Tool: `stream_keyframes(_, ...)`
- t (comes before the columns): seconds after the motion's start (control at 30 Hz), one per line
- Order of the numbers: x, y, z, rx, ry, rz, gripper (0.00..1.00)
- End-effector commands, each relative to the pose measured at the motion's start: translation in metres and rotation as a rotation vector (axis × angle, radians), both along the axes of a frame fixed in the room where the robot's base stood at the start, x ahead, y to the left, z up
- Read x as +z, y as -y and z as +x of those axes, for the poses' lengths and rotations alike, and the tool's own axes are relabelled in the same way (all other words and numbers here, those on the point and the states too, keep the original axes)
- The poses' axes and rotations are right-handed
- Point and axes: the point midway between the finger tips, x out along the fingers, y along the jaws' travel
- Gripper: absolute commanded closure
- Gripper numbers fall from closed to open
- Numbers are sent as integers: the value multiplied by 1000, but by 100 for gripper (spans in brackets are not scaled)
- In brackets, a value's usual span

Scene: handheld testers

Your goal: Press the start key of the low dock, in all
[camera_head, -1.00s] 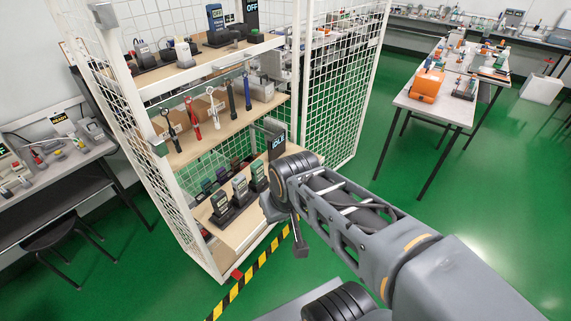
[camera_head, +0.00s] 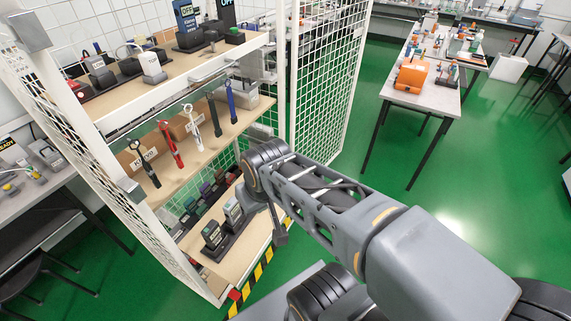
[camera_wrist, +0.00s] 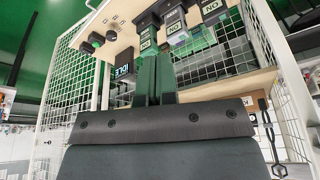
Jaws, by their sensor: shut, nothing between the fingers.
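The low dock (camera_head: 222,247) is a dark base on the bottom rack shelf, holding upright grey testers (camera_head: 212,234). I cannot make out the start key for certain; several dark round knobs (camera_wrist: 97,40) show near the shelf.
A white mesh cage (camera_head: 325,90) encloses the rack's sides. The middle shelf (camera_head: 180,165) holds hanging tools and boxes above the dock. A table with an orange device (camera_head: 411,77) stands right, with open green floor between.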

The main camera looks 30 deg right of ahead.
Motion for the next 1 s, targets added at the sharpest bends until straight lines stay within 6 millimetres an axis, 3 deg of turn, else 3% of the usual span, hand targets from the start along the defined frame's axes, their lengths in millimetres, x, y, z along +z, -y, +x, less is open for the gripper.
stream_keyframes(0.37, -4, 2, 8, -56, -2, 35, 100)
stream_keyframes(0.47, -14, 8, 32, -207, -2, 128, 100)
stream_keyframes(0.57, -30, 23, 73, -461, 1, 284, 100)
stream_keyframes(0.7, -58, 69, 142, -894, 22, 551, 100)
stream_keyframes(0.8, -78, 111, 180, -1163, 39, 719, 100)
stream_keyframes(1.0, -117, 191, 226, -1565, 76, 990, 100)
